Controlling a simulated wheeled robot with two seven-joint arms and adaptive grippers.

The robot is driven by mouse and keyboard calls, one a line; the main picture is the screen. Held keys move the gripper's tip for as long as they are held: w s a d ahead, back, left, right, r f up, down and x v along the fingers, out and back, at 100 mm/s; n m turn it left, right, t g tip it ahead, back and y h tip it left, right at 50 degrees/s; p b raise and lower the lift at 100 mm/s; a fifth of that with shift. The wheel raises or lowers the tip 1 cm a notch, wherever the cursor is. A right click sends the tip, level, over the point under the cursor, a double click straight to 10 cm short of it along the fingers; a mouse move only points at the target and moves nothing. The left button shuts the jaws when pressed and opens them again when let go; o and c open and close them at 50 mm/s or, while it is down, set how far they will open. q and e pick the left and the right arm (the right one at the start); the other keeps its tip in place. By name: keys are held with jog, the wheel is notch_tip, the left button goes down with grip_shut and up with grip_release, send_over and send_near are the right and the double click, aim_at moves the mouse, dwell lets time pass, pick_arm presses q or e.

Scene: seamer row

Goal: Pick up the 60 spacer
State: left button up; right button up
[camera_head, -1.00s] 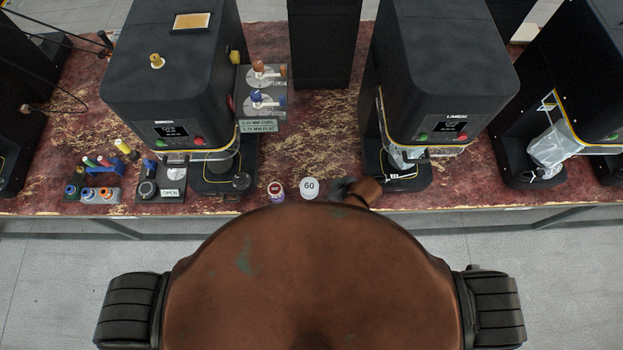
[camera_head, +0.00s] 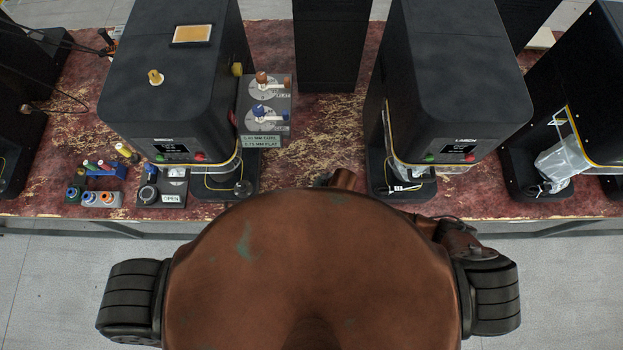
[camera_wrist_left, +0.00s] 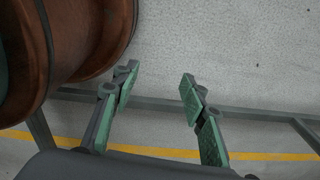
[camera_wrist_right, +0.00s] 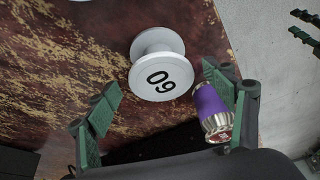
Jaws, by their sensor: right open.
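The 60 spacer (camera_wrist_right: 160,76) is a white spool with "60" on its round top face. In the right wrist view it stands on the mottled red table, ahead of my right gripper (camera_wrist_right: 162,88). That gripper is open, with the spacer seen between its green-padded fingers; contact cannot be told. A purple and silver piece (camera_wrist_right: 212,108) is close beside the right-hand finger. In the head view my brown body hides the spacer and both grippers' fingers. My left gripper (camera_wrist_left: 157,86) is open and empty over the grey floor.
Dark seaming machines (camera_head: 170,85) and (camera_head: 455,85) stand on the table (camera_head: 320,130). A dial panel (camera_head: 265,105) is between them. Small coloured parts (camera_head: 95,180) and an OPEN-labelled block (camera_head: 162,190) lie at the left. The table's front edge is close to my body.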

jog(key=shift+x, duration=1.2)
jog(key=shift+f, duration=0.15)
jog(key=shift+s, duration=0.1)
jog(key=c, duration=1.3)
pick_arm(q)
jog(key=shift+w+r, duration=0.15)
jog(key=shift+w, duration=1.05)
pick_arm(e)
jog(key=shift+c, duration=0.3)
